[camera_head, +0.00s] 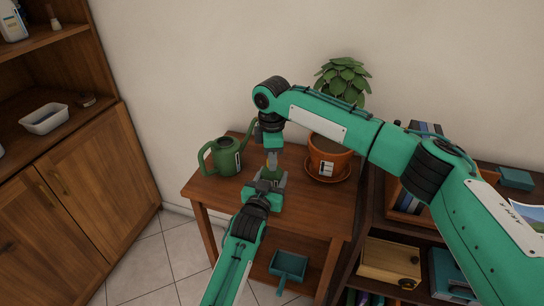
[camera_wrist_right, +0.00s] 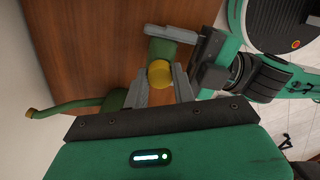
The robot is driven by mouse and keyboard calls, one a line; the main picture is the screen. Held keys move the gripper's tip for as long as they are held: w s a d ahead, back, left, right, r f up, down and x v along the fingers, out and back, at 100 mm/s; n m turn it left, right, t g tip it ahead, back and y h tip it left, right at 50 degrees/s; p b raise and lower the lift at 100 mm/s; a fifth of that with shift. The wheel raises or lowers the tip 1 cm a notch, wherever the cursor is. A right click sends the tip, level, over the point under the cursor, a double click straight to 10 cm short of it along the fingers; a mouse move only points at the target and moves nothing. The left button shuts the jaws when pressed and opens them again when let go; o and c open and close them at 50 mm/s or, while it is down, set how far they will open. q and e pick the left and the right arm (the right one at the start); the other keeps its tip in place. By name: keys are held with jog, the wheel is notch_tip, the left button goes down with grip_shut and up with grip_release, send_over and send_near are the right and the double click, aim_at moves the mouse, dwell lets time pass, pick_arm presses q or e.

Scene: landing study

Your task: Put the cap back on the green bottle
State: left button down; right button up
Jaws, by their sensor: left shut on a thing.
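The green bottle (camera_head: 272,175) stands upright near the front of the small wooden table (camera_head: 318,207). My left gripper (camera_head: 266,184) is shut on the bottle from the front and hides part of it. My right gripper (camera_head: 272,157) points down from above, over the bottle's top. In the right wrist view the round yellow cap (camera_wrist_right: 160,74) sits between the fingertips of my right gripper (camera_wrist_right: 161,79), which press close on both its sides. The bottle's neck is hidden below the cap there, so I cannot tell whether the two touch. The cap does not show in the head view.
A green watering can (camera_head: 222,157) stands left of the bottle. An orange pot (camera_head: 327,163) on a saucer holds a leafy plant (camera_head: 343,78) behind my right arm. A teal dustpan (camera_head: 288,266) is below the tabletop. A shelf unit (camera_head: 345,265) stands on the right.

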grip_shut()
jog(key=m, duration=0.8)
jog(key=shift+m, duration=0.4)
jog(key=o, duration=0.7)
grip_release()
jog(key=shift+r, duration=0.15)
notch_tip(320, 180, up, 12)
